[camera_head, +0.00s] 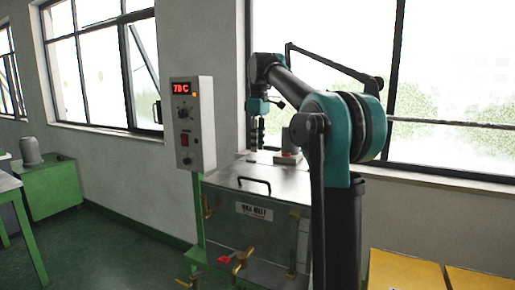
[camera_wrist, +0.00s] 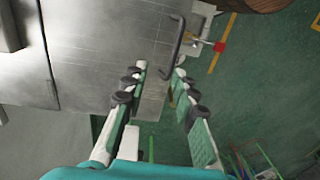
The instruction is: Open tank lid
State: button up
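The metal tank (camera_head: 265,226) stands below the window, with a flat grey lid (camera_head: 284,177) on top. The lid lies flat and closed. A black bar handle (camera_head: 254,182) is at its front edge. In the wrist view the handle (camera_wrist: 174,47) is just beyond my fingertips, and the grey lid surface (camera_wrist: 95,35) fills the upper left. My gripper (camera_wrist: 160,69) is open and empty, with a gap between its two fingers. In the head view my gripper (camera_head: 257,146) points down above the back part of the tank, apart from the handle.
A control box (camera_head: 193,124) with a red display stands at the tank's left. Brass valves (camera_head: 241,262) stick out at the tank's front. Yellow-topped surfaces (camera_head: 405,272) are at the lower right. Green floor (camera_head: 115,248) is open at the left, by a green cabinet (camera_head: 52,186).

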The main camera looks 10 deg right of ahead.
jog(key=shift+r, duration=0.1)
notch_tip(320, 180, up, 12)
jog(key=shift+w+d, duration=0.25)
jog(key=shift+w, duration=0.1)
dwell(0.4)
dwell(0.4)
